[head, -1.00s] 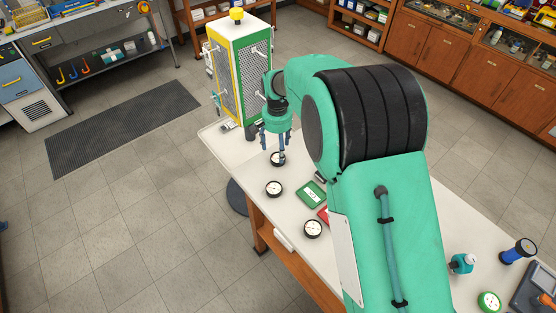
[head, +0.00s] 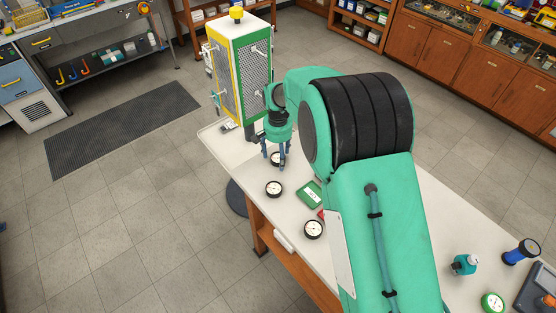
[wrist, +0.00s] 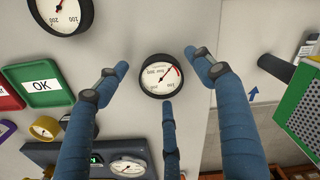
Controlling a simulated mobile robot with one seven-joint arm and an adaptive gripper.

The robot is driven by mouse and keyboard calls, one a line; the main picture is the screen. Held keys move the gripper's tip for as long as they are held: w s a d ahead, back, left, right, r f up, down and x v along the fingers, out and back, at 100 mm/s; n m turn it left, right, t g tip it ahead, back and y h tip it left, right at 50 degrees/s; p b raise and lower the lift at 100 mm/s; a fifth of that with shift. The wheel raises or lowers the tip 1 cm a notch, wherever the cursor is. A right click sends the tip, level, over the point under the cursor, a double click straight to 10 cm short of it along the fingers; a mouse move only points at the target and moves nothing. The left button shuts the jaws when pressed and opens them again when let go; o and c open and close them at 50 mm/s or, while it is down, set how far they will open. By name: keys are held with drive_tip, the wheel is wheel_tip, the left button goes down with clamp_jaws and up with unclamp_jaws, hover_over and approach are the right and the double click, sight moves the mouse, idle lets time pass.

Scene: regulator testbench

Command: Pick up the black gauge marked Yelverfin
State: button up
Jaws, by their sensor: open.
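Three black-rimmed, white-faced gauges show on the bench in the head view: one partly hidden behind my fingers (head: 277,159), one nearer (head: 274,189) and one nearest (head: 313,229). No name can be read on them, so I cannot tell which is marked Yelverfin. My gripper (head: 277,162) points down over the farthest gauge. In the wrist view, its blue fingers are spread open around a gauge (wrist: 161,76) with a red mark on its dial, apart from it. Another black-rimmed gauge (wrist: 62,15) sits at the upper left there.
A green OK tray (wrist: 42,85) and a red tray (wrist: 8,95) lie beside the gauges. A dark device (wrist: 105,155) with a green display lies below. A tall perforated cabinet (head: 240,75) stands just behind my gripper. The bench edge is close on the left.

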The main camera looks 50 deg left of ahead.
sight(278, 157)
idle(0.4)
drive_tip(key=c, duration=1.3)
drive_tip(key=shift+r, duration=0.15)
drive_tip(key=shift+r+p, duration=0.5)
drive_tip(key=shift+r, duration=1.1)
drive_tip(key=s+d, duration=0.2)
drive_tip(key=d, duration=0.2)
drive_tip(key=s+d+r+p, duration=0.1)
drive_tip(key=s+d, duration=0.2)
drive_tip(key=d, duration=0.2)
drive_tip(key=s+d, duration=0.2)
drive_tip(key=d, duration=0.3)
drive_tip(key=shift+s+r+p, duration=0.25)
drive_tip(key=shift+s+p, duration=0.1)
drive_tip(key=shift+p, duration=0.05)
